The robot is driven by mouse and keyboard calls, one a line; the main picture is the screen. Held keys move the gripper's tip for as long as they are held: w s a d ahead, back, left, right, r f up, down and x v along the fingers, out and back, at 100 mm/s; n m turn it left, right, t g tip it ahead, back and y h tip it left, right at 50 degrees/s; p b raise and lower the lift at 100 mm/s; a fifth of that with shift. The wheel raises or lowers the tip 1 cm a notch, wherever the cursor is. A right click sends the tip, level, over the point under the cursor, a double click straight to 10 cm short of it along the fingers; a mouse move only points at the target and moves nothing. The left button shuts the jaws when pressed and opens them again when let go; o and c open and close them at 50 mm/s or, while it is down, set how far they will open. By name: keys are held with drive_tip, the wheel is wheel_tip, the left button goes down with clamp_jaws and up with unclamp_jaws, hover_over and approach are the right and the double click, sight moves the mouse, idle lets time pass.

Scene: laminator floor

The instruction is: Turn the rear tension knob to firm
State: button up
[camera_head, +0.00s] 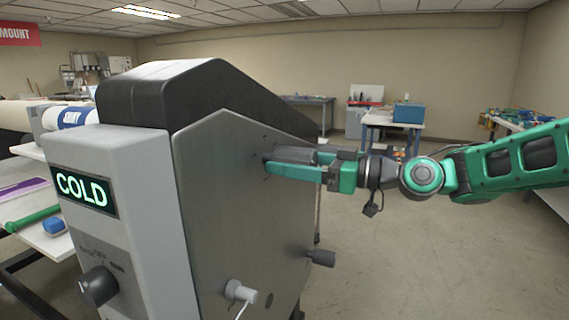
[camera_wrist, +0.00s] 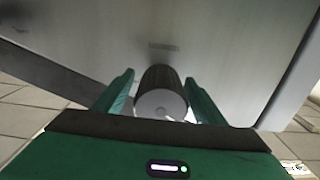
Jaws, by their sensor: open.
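A dark round knob with a pale grey end face (camera_wrist: 161,102) sticks out of the laminator's grey side panel in the wrist view. My gripper (camera_wrist: 160,82) is open, with one green finger on each side of the knob. I cannot tell whether either finger touches it. In the head view, my gripper (camera_head: 272,160) reaches in from the right to the upper part of the side panel (camera_head: 225,215). It hides the knob there. A small marking (camera_wrist: 164,46) on the panel beyond the knob is too blurred to read.
The laminator's front has a lit "COLD" display (camera_head: 84,190) and a black dial (camera_head: 98,287). A white crank handle (camera_head: 240,292) and a dark lower knob (camera_head: 320,257) project from its side. A table with a blue box (camera_head: 408,113) stands behind. The floor at right is clear.

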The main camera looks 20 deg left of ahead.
drive_tip(key=shift+a, duration=1)
drive_tip(key=c, duration=1)
drive_tip(key=shift+w, duration=0.1)
drive_tip(key=shift+c, duration=0.2)
drive_tip(key=shift+d, duration=0.1)
drive_tip(key=m, duration=0.5)
drive_tip(key=shift+m, duration=0.4)
drive_tip(key=m, duration=0.5)
drive_tip(key=shift+w+m, duration=0.1)
drive_tip(key=shift+m, duration=0.3)
